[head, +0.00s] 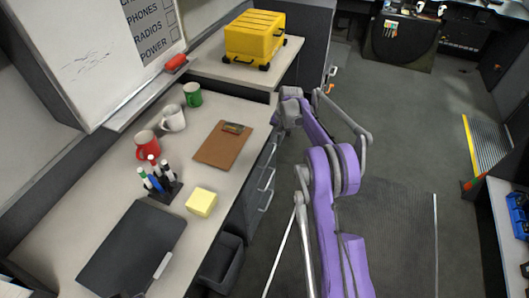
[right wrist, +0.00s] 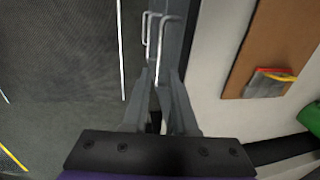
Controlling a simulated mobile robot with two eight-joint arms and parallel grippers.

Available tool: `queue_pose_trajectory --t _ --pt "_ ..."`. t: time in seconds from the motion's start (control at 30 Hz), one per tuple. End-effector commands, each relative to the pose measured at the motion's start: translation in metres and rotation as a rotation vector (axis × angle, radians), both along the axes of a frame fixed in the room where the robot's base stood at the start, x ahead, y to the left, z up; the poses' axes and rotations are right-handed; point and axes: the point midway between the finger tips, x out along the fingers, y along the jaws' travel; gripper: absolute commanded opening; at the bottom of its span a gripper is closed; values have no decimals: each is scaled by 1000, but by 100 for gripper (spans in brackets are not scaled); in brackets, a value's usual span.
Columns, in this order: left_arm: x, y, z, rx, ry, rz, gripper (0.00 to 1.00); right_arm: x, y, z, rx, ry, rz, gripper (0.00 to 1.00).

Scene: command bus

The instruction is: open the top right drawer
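The drawer front (head: 250,190) is on the dark right side of the counter, with several pale bar handles (head: 266,180) one above another. My right gripper (head: 280,113) is at the upper far part of this drawer stack, and the purple arm partly hides that area in the head view. In the right wrist view my right gripper's two grey fingers (right wrist: 159,75) are apart, with a bar handle (right wrist: 162,50) running down between their tips. Contact cannot be told. The drawers look closed. My left gripper is out of view.
The counter (head: 110,195) carries a clipboard (head: 222,146), mugs (head: 172,118), a pen holder (head: 165,190), yellow notes (head: 201,202) and a black laptop (head: 132,250). A dark bin (head: 222,262) stands below the counter's edge. The floor (head: 400,130) to the right is mostly clear.

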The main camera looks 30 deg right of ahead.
Motion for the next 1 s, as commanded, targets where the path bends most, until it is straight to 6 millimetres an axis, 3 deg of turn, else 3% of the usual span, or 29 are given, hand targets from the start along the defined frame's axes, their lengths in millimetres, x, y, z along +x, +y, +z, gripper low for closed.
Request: queue_pose_trajectory --t 0.5,0.7,0.97,1.0 --pt "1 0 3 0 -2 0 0 12 12 -85 -1 -1 3 26" --pt "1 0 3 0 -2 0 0 14 13 -98 -1 -1 3 26" --pt "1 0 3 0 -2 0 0 14 14 -99 -1 -1 3 26" --pt "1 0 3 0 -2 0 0 14 14 -99 -1 -1 3 21"
